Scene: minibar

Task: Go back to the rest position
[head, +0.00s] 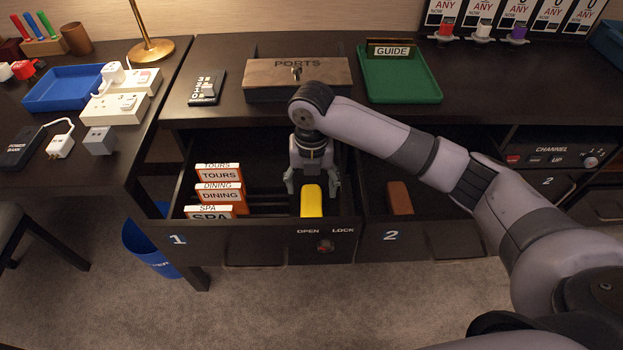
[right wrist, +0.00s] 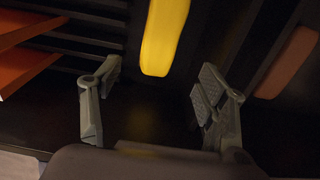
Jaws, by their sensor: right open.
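My right gripper (head: 312,184) hangs down inside the open drawer marked 1 (head: 245,240), just behind a yellow block (head: 311,202). Its two fingers are spread apart. In the right wrist view the right gripper (right wrist: 155,92) is open with nothing between its fingertips. The yellow block (right wrist: 164,35) lies beyond the fingertips in that view, and I see no contact. My right arm reaches in from the right, over the drawer marked 2. My left gripper is in neither view.
Drawer 1 also holds orange cards labelled Tours, Dining (head: 220,196) and Spa. Drawer 2 (head: 450,236) stands open with a brown block (head: 400,198). On the desk above are a Ports box (head: 298,80), a green tray (head: 400,80) and a dark switch panel (head: 207,88).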

